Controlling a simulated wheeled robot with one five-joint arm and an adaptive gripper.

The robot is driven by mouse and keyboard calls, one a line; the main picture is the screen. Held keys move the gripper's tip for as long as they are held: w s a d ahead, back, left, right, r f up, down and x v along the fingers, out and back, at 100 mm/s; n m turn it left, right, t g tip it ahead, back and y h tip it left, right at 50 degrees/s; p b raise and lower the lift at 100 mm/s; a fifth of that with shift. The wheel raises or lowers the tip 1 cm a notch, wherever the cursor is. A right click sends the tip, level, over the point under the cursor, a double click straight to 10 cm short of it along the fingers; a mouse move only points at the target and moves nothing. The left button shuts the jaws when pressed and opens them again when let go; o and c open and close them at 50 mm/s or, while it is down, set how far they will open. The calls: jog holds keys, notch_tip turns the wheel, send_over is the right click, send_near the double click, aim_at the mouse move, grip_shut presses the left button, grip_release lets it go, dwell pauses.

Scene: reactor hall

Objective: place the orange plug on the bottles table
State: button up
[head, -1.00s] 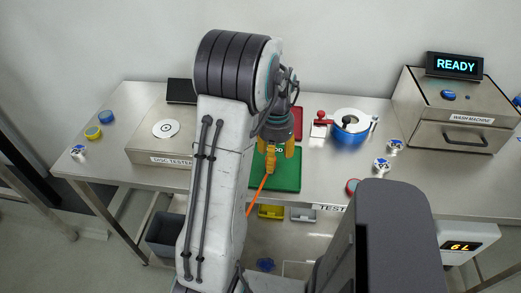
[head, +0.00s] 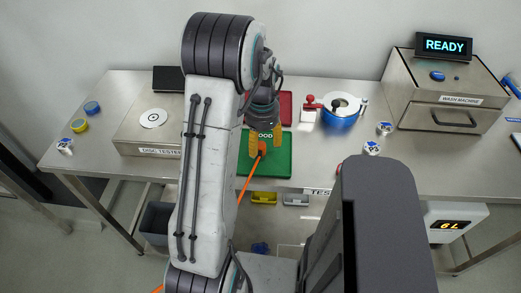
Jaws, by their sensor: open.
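The orange plug (head: 262,148) is in the head view at the green mat (head: 280,168), with an orange cable running from it down to the left behind my arm. My gripper (head: 266,142) is open, its yellow-orange fingers on either side of the plug. I cannot tell whether the plug rests on the mat or whether the fingers touch it. No table is labelled as the bottles table.
A disc tester (head: 150,135) stands left of my arm. A red mat (head: 286,105), a blue round device (head: 340,115) and a wash machine (head: 445,95) stand to the right. Yellow (head: 263,199) and grey (head: 296,199) bins are below the table's front edge.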

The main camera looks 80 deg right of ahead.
aim_at(261, 152)
jog(key=shift+w+f+p, duration=0.15)
jog(key=shift+f+p, duration=0.25)
jog(key=shift+f, duration=1.95)
grip_shut()
